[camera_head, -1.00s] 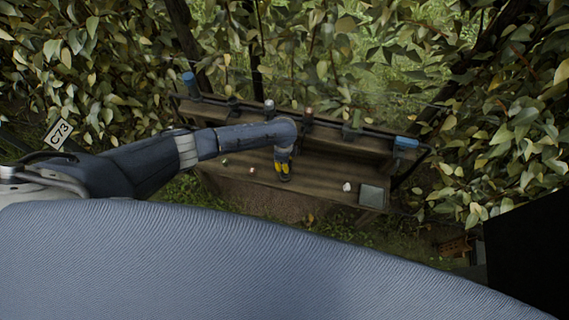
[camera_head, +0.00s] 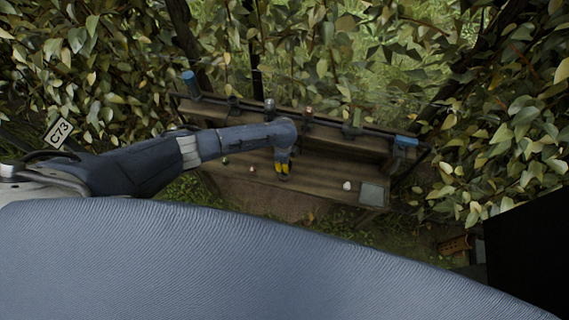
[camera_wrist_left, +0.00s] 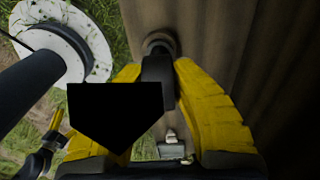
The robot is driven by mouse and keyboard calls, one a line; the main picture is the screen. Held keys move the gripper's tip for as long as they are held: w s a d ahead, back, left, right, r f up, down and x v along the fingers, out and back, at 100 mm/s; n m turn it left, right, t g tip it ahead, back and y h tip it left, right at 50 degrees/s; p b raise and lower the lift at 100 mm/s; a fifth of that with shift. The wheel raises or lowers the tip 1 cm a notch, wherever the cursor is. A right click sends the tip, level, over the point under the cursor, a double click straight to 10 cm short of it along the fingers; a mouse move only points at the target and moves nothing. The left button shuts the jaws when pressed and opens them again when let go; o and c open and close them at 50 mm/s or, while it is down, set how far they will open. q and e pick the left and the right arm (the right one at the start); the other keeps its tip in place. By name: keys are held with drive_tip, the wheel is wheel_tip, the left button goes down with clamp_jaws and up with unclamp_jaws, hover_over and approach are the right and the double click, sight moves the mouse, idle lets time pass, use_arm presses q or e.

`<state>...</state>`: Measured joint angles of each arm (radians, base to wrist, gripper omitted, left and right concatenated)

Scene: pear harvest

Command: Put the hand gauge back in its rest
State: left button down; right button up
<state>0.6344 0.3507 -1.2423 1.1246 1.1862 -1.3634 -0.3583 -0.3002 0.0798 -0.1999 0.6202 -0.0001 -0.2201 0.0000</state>
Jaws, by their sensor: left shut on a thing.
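My left gripper (camera_head: 283,168) reaches over the wooden bench, its yellow fingers pointing down near the bench's middle. In the left wrist view the gripper (camera_wrist_left: 160,72) is shut on a dark, rounded piece, which I take to be the hand gauge (camera_wrist_left: 157,78). Its far end lies over or against the brown boards; I cannot tell whether it touches them. A flat black shape covers part of the near side of the grip in that view. The gauge's rest cannot be picked out for certain. My right gripper is not in view.
The bench (camera_head: 320,181) has a raised back ledge with a blue cup (camera_head: 190,82), several small holders and a blue box (camera_head: 405,142). A grey square plate (camera_head: 371,194) and a white lump (camera_head: 347,186) lie at the right. Leafy branches crowd behind.

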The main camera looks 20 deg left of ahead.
use_arm(q)
drive_tip(key=c, duration=1.1)
unclamp_jaws()
drive_tip(key=shift+c, duration=0.2)
wheel_tip(320, 180, up, 12)
drive_tip(key=shift+a+f, duration=0.1)
drive_tip(key=shift+a, duration=0.05)
